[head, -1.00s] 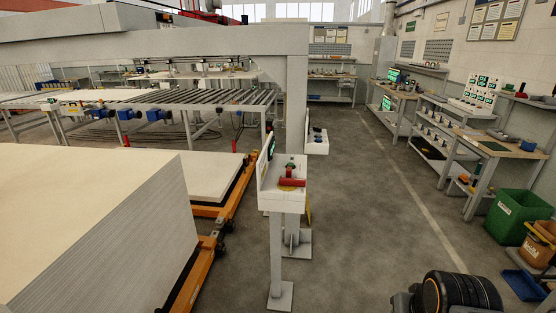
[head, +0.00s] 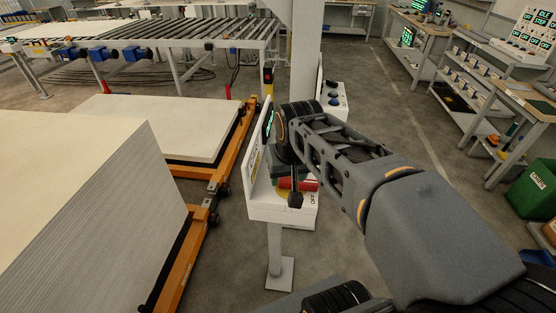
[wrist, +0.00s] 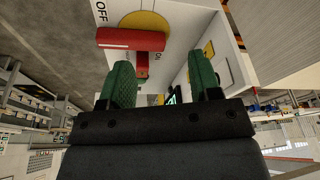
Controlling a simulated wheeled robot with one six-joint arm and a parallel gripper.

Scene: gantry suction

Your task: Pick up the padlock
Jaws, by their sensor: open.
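My gripper (wrist: 162,82) shows in the wrist view with its two green-padded fingers apart and nothing between the pads. A small red piece (wrist: 141,66), probably the padlock, lies just beyond the left finger, partly hidden; I cannot make out a shackle. It is beside a larger red switch handle (wrist: 130,39) on a yellow disc (wrist: 148,20), with OFF and ON printed around it. In the head view my gripper (head: 295,200) is over the white control box (head: 265,209), near the red handle (head: 305,184). My arm hides much of the box top there, and the padlock cannot be made out.
The control box has an upright panel (head: 258,165) on its left side and stands on a post (head: 274,245). A stack of pale boards (head: 85,215) and an orange frame (head: 192,245) are at the left. Open floor (head: 410,130) lies behind my arm.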

